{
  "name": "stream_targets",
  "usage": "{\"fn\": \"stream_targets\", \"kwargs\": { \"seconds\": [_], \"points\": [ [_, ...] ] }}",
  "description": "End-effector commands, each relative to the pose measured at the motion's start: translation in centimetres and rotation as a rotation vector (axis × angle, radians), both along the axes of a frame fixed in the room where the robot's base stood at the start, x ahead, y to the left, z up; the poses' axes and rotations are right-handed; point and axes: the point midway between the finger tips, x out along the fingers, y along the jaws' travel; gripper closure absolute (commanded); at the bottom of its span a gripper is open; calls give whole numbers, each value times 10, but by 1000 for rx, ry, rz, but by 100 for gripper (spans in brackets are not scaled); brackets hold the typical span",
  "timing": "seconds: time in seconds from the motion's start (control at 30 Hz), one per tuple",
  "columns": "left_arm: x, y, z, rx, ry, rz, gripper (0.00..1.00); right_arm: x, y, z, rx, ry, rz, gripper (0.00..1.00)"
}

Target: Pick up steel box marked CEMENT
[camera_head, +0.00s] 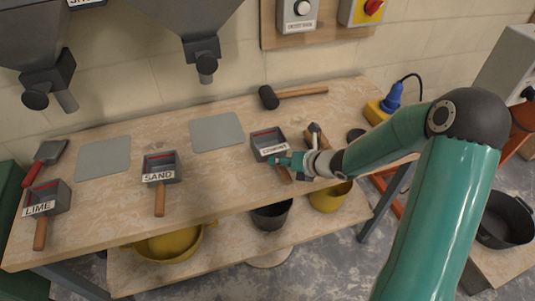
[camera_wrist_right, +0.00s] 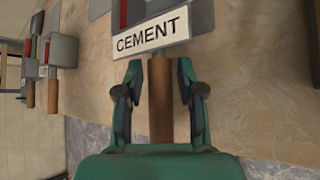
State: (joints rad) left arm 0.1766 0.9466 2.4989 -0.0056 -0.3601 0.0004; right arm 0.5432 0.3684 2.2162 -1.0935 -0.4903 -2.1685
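The steel box marked CEMENT (camera_head: 265,137) stands on the bench, an open grey box with a white label and a wooden handle toward the bench's front. In the right wrist view the box (camera_wrist_right: 175,8) is at the top, cut off by the frame edge. My right gripper (camera_head: 287,162) is at its handle. In the right wrist view the gripper (camera_wrist_right: 160,75) is open, one finger on each side of the wooden handle (camera_wrist_right: 161,105), with gaps showing between handle and fingers. My left gripper is not in view.
Boxes marked SAND (camera_head: 161,166) and LIME (camera_head: 48,197) stand to the left on the bench (camera_head: 225,180). A mallet (camera_head: 290,94) lies behind the CEMENT box. Another wooden-handled tool (camera_head: 316,133) lies close to its right. Hoppers (camera_head: 200,50) hang above the bench.

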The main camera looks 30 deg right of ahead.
Motion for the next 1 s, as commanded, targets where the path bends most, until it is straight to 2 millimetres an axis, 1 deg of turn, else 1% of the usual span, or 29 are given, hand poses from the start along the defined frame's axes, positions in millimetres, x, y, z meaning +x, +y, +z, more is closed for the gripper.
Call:
{"fn": "stream_targets", "kwargs": {
  "seconds": [0.1, 0.33, 0.37, 0.5, 0.57, 0.6, 1.0],
  "points": [
    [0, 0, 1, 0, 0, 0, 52, 9, 3, -6, 0, 0, 0, 62],
    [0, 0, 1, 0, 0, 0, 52, 10, 3, -7, -2, 0, 1, 62],
    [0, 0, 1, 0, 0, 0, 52, 10, 3, -7, -2, 0, 1, 64],
    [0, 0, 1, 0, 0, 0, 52, 10, 3, -7, -1, 0, 0, 87],
    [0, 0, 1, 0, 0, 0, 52, 10, 3, -7, -1, 0, 0, 97],
    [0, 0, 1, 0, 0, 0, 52, 10, 3, -7, -2, -1, -1, 100],
    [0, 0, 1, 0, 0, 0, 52, 10, 3, -6, -1, -3, 1, 100]
  ]
}}
